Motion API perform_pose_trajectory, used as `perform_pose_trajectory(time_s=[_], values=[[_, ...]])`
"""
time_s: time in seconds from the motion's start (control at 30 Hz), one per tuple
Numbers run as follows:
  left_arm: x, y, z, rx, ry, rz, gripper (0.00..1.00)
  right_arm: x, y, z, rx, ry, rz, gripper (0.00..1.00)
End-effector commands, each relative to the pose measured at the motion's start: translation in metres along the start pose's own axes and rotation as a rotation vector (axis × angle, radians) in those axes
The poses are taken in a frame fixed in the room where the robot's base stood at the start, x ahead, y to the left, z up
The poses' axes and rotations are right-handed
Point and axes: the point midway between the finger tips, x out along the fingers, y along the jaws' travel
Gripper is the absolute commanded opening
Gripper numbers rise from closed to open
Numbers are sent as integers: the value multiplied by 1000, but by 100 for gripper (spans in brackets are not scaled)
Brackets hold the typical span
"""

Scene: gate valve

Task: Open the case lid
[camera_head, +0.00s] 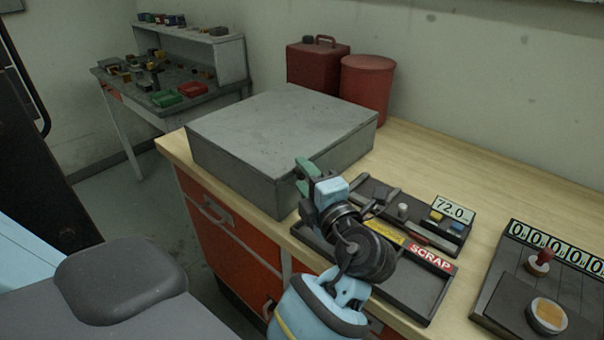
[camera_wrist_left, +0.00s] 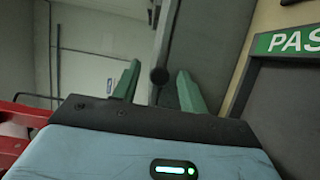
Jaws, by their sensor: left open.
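The grey case (camera_head: 275,133) stands on the wooden workbench, its flat lid (camera_head: 285,118) shut. My left gripper (camera_head: 303,178) is at the case's front right corner, its green fingers pointing at the side wall. In the left wrist view the two green fingers (camera_wrist_left: 158,72) are apart. In the head view the knob is hidden. My right gripper is in neither view.
Right of the case lie a dark tray with a red SCRAP label (camera_head: 431,258) and a 72.0 display (camera_head: 454,211). A counter panel (camera_head: 545,285) is farther right. A red can (camera_head: 316,63) and red bin (camera_head: 367,85) stand behind the case. A green label (camera_wrist_left: 288,40) shows in the wrist view.

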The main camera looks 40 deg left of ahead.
Motion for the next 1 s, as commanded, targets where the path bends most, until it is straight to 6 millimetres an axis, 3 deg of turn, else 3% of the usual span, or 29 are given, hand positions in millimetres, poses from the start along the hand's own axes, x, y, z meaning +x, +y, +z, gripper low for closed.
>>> perform_pose_trajectory(time_s=[0.33, 0.67, 1.0], values=[[-1, 0, 0, 0, 0, -1, 43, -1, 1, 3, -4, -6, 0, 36], [0, 0, 0, 0, 1, -1, 0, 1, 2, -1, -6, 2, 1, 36], [2, 3, 0, 5, 2, -2, 0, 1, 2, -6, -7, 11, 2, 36]])
